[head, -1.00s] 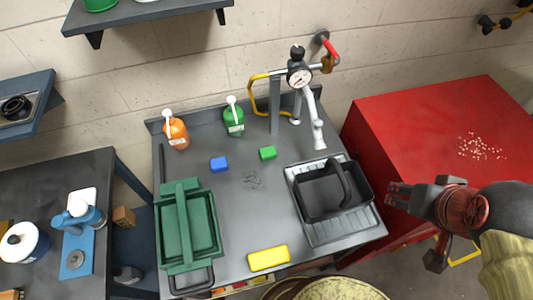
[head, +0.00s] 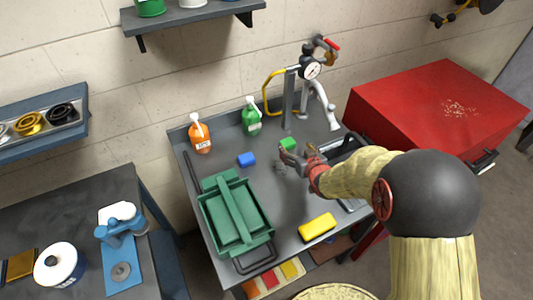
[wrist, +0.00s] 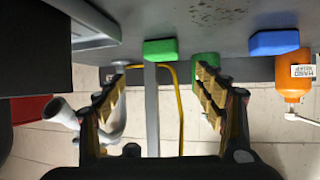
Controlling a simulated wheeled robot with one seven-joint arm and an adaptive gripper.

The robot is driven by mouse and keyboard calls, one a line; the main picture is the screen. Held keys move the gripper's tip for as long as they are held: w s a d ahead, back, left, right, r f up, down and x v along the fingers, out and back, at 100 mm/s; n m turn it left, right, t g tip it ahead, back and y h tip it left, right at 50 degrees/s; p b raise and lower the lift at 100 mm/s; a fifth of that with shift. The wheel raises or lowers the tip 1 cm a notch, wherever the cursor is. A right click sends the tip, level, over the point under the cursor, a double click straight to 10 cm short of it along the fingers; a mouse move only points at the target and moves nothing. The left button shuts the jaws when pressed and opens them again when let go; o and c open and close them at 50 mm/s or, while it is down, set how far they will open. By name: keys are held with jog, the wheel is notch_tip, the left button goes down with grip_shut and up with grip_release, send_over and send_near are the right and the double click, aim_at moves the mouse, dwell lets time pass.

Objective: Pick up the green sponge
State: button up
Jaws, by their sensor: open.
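The green sponge (head: 288,145) is a small green block lying on the grey worktop (head: 290,190), right of the blue sponge (head: 246,159). In the wrist view the green sponge (wrist: 160,50) shows beyond and between my open fingers, apart from them. My gripper (head: 291,160) is open and empty, just in front of the green sponge in the head view. Its two fingers (wrist: 158,108) also show in the wrist view. The blue sponge also shows in the wrist view (wrist: 274,42), to the right.
A green bottle (head: 251,118) and an orange bottle (head: 200,135) stand at the back. A faucet with a gauge (head: 310,68) rises at the back right. A green tray (head: 220,220) lies left, a yellow sponge (head: 317,227) in front.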

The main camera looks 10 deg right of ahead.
aim_at(288, 142)
jog(key=shift+w+a+f, duration=0.2)
jog(key=shift+f, duration=0.1)
jog(key=shift+w+a+f, duration=0.1)
jog(key=shift+w+f, duration=0.1)
jog(key=shift+w, duration=0.1)
jog(key=b+x, duration=0.2)
jog(key=x, duration=0.4)
jog(key=shift+w+f, duration=0.2)
jog(key=shift+f, duration=0.1)
jog(key=shift+c, duration=1.1)
jog(key=c, duration=0.7)
